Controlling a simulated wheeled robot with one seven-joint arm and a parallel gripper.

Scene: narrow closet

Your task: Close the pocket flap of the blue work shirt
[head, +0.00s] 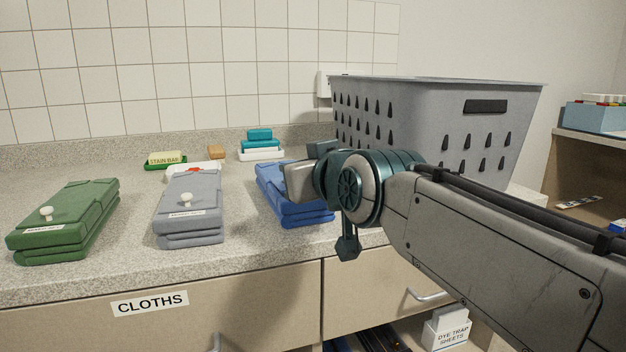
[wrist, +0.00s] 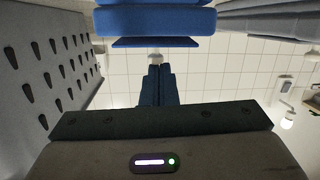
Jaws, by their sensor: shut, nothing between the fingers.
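The blue work shirt (head: 309,214) lies folded on the counter, right of the grey shirt, partly covered by my gripper. In the wrist view, which looks upside down, the shirt (wrist: 155,20) fills the top middle. A thin blue piece, seemingly its pocket flap (wrist: 155,42), shows as a separate layer with a narrow gap to the shirt. A pale round knob (wrist: 155,56) shows between the flap and my fingertips. My gripper (wrist: 155,70) is shut and empty, pointing toward the tiled wall. Its fingertips are hidden in the head view; contact with the knob or flap is unclear.
A grey perforated basket (head: 437,125) stands right of the shirt, close to my wrist. The grey shirt (head: 190,208) and green shirt (head: 65,218), each with a white knob, lie to the left. Soap bars on dishes, including a white dish (head: 261,155), sit behind.

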